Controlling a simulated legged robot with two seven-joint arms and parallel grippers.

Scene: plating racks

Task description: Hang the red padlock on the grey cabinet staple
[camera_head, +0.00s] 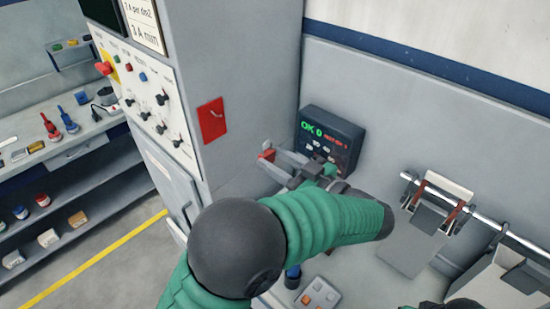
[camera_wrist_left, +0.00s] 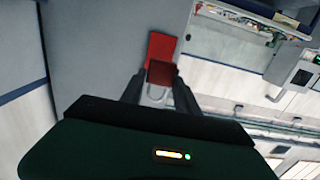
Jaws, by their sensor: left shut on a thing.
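My left gripper (camera_head: 271,159) is shut on the red padlock (camera_head: 266,154), in front of the grey cabinet's side (camera_head: 248,80). In the left wrist view the padlock (camera_wrist_left: 161,73) sits at the fingertips, with its pale shackle pointing back between the fingers. A red plate (camera_head: 212,121) is fixed on the cabinet side, left of and above the padlock in the head view. It also shows just beyond the padlock in the wrist view (camera_wrist_left: 161,47). A small pale mark shows on the plate; I cannot make out the staple's shape. My right gripper is not in view.
A dark display box (camera_head: 331,138) with green text stands behind my left gripper. A metal rail (camera_head: 482,218) with a hanging rack lies at right. The cabinet's control panel (camera_head: 150,98) has knobs. Shelves with tools (camera_head: 62,148) stand far left.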

